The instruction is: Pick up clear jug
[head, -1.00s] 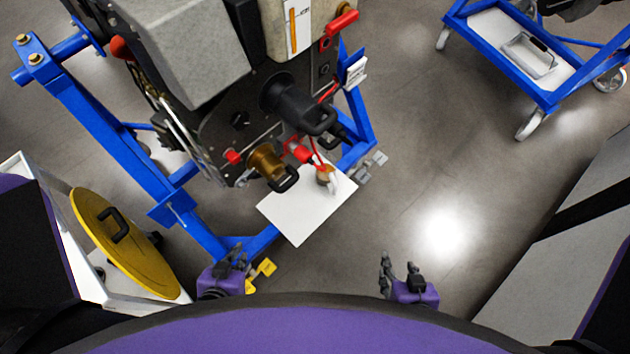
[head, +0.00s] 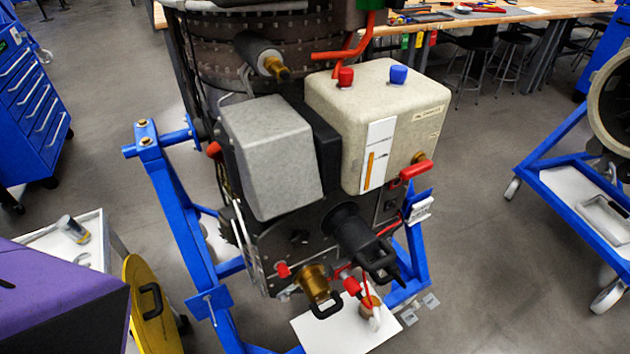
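I cannot say for sure which thing is the clear jug. A small greyish, see-through-looking cylindrical container (head: 73,229) lies tilted on a white cart top (head: 40,240) at the left. A small jar with brownish contents (head: 370,306) stands on a white sheet (head: 335,330) below the engine, partly hidden by red parts. Neither of my grippers shows in the head view now.
A large engine with grey and beige boxes (head: 375,105) hangs in a blue stand (head: 172,210) in the middle. A yellow disc (head: 140,290) leans beside the cart. Another blue stand (head: 555,200) is at the right. Open floor (head: 480,220) lies between the stands.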

